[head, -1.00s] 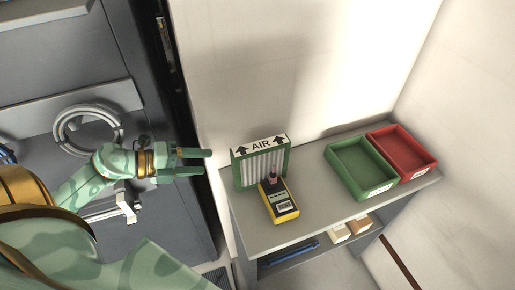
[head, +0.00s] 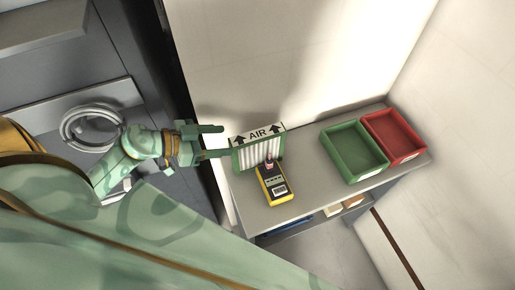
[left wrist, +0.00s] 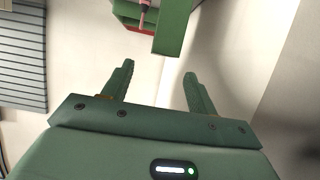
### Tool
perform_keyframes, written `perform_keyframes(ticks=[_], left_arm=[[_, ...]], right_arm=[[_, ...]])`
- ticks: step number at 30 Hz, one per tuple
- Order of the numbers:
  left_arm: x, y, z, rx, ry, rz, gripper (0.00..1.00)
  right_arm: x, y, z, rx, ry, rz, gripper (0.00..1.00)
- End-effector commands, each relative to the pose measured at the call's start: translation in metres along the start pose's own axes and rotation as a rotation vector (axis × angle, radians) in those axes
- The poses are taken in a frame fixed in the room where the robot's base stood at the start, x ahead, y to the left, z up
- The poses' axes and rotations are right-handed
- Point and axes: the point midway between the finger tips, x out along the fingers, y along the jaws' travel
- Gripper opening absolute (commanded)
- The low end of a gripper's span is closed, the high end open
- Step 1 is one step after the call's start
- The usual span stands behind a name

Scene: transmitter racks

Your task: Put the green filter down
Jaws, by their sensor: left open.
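The green filter (head: 258,149) has a green frame, white pleats and a white top edge marked AIR with two black arrows. It stands upright on the grey table (head: 305,189) against the back wall's side. My left gripper (head: 212,141) is open and empty, just left of the filter, its fingers pointing at the filter's left edge. In the left wrist view, the open fingers (left wrist: 158,75) have nothing between them, and a green frame edge, apparently the filter (left wrist: 174,27), lies beyond their tips. Whether the lower finger touches the filter, I cannot tell. My right gripper is not in view.
A yellow meter (head: 273,185) stands right in front of the filter. A green tray (head: 352,181) and a red tray (head: 407,158) sit at the table's right. Bare tabletop lies between meter and green tray. Boxes (head: 352,201) lie on a lower shelf.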

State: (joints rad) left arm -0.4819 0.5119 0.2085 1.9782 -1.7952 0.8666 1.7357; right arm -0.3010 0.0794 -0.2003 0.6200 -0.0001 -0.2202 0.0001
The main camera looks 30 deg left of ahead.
Motion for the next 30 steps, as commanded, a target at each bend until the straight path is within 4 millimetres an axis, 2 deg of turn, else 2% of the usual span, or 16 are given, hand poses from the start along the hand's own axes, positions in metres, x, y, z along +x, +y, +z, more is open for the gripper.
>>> perform_keyframes(ticks=[3, 11, 18, 21, 27, 28, 30], left_arm=[[0.025, -0.001, 0.0, 0.0, 0.003, -0.001, 0.58], [0.05, -0.001, 0.001, 0.002, 0.001, -0.001, 0.58], [0.088, -0.004, 0.004, 0.001, 0.001, -0.001, 0.58], [0.094, -0.004, 0.003, 0.002, 0.0, 0.0, 0.58], [0.095, -0.004, 0.003, 0.003, -0.001, 0.0, 0.58], [0.095, -0.004, 0.003, 0.003, -0.001, 0.0, 0.53], [0.095, -0.004, 0.003, 0.003, -0.001, 0.0, 0.33]], right_arm=[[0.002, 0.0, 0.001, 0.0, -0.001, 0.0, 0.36], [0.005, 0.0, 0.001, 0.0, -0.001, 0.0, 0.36], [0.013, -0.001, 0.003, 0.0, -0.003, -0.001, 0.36], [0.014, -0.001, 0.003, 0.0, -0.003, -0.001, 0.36], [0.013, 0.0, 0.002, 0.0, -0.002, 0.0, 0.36], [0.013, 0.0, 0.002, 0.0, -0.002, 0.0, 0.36], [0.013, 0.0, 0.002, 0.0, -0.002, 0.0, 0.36]])
